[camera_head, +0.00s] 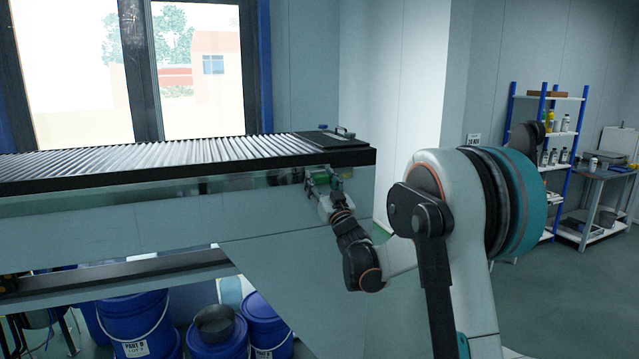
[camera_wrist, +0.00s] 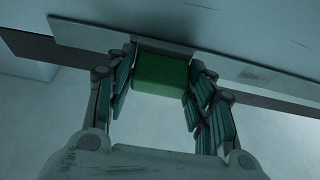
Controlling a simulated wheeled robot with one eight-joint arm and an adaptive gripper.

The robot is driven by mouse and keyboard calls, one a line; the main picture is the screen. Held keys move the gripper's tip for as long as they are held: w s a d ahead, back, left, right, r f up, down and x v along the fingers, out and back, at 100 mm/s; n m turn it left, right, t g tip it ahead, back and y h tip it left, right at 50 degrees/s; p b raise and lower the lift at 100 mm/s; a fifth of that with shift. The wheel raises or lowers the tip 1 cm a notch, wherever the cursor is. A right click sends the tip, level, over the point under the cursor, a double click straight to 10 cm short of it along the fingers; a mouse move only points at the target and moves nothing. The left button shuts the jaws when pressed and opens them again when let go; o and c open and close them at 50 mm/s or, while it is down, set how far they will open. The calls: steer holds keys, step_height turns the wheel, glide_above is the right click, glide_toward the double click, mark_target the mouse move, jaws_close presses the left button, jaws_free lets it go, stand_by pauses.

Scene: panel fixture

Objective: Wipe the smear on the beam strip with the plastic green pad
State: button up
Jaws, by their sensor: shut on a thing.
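The green pad (camera_wrist: 160,74) is a plain block held between the two fingers of my gripper (camera_wrist: 158,80) in the wrist view. In the head view my gripper (camera_head: 322,183) is at the right end of the beam, just under its dark top edge, with a bit of green pad (camera_head: 337,183) showing. The beam strip (camera_wrist: 95,35) runs across the top of the wrist view, directly behind the pad. The pad looks close against the strip, but I cannot tell if they touch. I cannot make out the smear; the pad and fingers hide part of the strip.
A ribbed conveyor top (camera_head: 180,155) lies above the beam, with a dark plate (camera_head: 335,140) at its right end. Blue buckets (camera_head: 135,318) stand below at the left. Shelves (camera_head: 545,150) and a side table (camera_head: 605,175) stand at the far right. The floor between is clear.

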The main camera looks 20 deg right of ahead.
steer(key=shift+s+a+b, duration=0.1)
steer(key=shift+a+b, duration=0.2)
steer(key=shift+a, duration=7.1)
steer(key=s, duration=0.6)
steer(key=shift+s, duration=0.15)
steer(key=s, duration=0.2)
steer(key=shift+s, duration=0.35)
steer(key=shift+w+b, duration=0.3)
steer(key=shift+w, duration=3.3)
steer(key=shift+w, duration=0.5)
